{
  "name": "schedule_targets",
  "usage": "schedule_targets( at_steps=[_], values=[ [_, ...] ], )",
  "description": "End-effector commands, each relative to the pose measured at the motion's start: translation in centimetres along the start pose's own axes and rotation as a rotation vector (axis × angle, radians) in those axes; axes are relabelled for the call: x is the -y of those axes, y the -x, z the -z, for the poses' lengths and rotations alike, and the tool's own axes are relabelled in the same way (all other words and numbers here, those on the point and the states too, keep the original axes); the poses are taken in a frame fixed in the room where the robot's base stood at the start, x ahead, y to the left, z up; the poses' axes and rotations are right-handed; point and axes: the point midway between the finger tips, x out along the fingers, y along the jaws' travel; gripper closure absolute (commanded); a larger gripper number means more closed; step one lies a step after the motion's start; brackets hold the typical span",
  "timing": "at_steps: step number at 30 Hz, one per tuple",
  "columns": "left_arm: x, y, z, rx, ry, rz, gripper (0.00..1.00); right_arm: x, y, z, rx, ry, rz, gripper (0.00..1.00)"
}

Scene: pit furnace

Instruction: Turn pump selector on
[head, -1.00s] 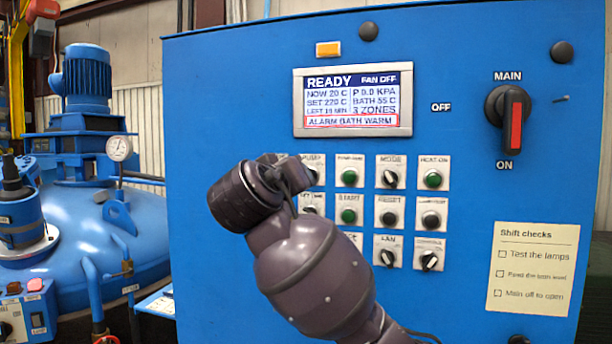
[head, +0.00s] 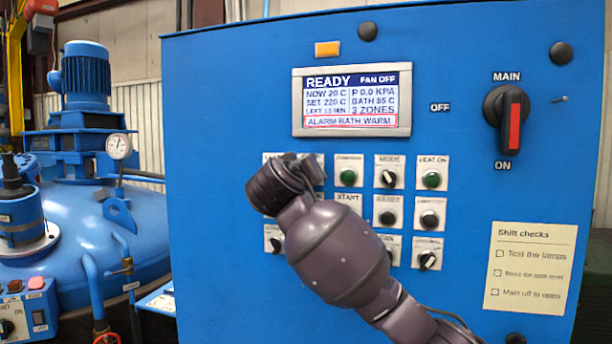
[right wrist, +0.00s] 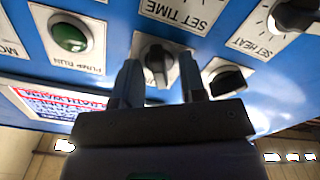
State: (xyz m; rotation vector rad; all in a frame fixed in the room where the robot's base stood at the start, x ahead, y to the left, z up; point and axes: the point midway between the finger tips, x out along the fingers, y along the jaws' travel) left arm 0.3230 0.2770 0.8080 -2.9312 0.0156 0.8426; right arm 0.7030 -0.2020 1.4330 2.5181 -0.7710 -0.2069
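The pump selector (right wrist: 157,58) is a dark knob on a white plate in the top row of the blue panel. In the right wrist view, which is upside down, it sits between my right gripper's fingers (right wrist: 160,82). The fingers are open, one on each side, with a gap visible beside the knob. Its label is hidden behind the gripper. In the head view my right gripper (head: 311,170) covers the selector in front of the panel. My left gripper is not in view.
The green pump run button (right wrist: 70,37) and another black knob (right wrist: 226,81) flank the selector closely. The blue cabinet (head: 230,90) also carries a display (head: 352,100) reading READY and a main switch (head: 508,118). A blue vessel (head: 90,225) stands at left.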

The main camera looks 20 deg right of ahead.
Motion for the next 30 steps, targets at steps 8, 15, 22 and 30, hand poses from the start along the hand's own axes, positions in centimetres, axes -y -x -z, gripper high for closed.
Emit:
schedule_targets(
  at_steps=[8,15,22,30],
  values=[
    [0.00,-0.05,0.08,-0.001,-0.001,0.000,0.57,0.00,0.03,0.01,0.000,0.000,0.000,1.00],
    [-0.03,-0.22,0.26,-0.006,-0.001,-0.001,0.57,0.03,0.04,-0.02,0.000,-0.012,0.001,1.00],
    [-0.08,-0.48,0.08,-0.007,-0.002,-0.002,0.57,0.08,0.05,-0.09,0.003,-0.097,0.003,1.00],
    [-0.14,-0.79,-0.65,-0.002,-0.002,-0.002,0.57,0.10,0.06,-0.20,0.004,-0.310,0.003,1.00]
  ],
)
